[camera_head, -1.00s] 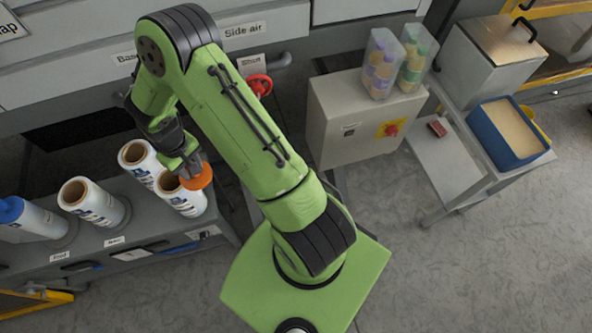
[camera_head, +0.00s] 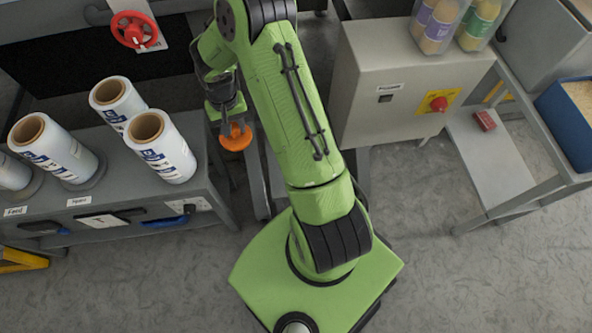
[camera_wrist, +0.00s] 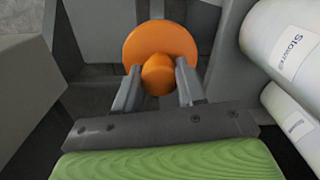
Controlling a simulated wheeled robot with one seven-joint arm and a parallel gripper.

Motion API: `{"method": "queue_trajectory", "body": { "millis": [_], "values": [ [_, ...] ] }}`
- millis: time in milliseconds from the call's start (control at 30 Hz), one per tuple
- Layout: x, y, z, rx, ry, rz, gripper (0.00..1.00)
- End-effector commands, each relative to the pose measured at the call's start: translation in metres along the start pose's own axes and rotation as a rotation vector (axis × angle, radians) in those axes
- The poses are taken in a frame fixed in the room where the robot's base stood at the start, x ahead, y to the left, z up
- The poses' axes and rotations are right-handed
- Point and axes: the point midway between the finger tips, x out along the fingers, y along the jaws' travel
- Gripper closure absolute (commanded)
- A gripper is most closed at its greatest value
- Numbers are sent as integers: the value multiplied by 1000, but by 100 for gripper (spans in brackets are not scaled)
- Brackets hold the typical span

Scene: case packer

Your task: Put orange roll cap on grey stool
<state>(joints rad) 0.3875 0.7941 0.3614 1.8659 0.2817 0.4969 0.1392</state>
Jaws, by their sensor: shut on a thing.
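The orange roll cap (camera_head: 236,138) is held in my gripper (camera_head: 226,117), to the right of the white rolls and apart from them. In the wrist view my gripper (camera_wrist: 160,82) has its two fingers on either side of the cap's knob, with the round orange cap (camera_wrist: 160,42) beyond it. Grey surfaces show behind and below the cap in the wrist view. I cannot make out a grey stool for certain in either view.
Several white rolls (camera_head: 163,158) with brown cores stand on a grey bench (camera_head: 180,200) at the left. A grey control box (camera_head: 400,90) with a red button stands right of my arm. A grey trolley (camera_head: 490,160) is farther right. Open floor (camera_head: 470,270) lies at the lower right.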

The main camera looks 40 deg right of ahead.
Motion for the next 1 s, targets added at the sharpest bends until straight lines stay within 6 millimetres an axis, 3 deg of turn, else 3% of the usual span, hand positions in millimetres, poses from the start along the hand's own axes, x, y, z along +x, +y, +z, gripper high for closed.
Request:
{"method": "queue_trajectory", "body": {
  "millis": [33, 200, 400, 500, 633, 800, 1000],
  "values": [
    [32, 20, -4, 99, -3, 2, 100],
    [85, 82, -10, 450, -4, 1, 100],
    [136, 152, -2, 842, -1, 4, 100],
    [151, 172, 3, 966, 3, 5, 100],
    [164, 184, 7, 1036, 4, 7, 100],
    [206, 184, 8, 1041, 3, 6, 100],
    [233, 184, 7, 1040, 4, 6, 100]
  ]
}}
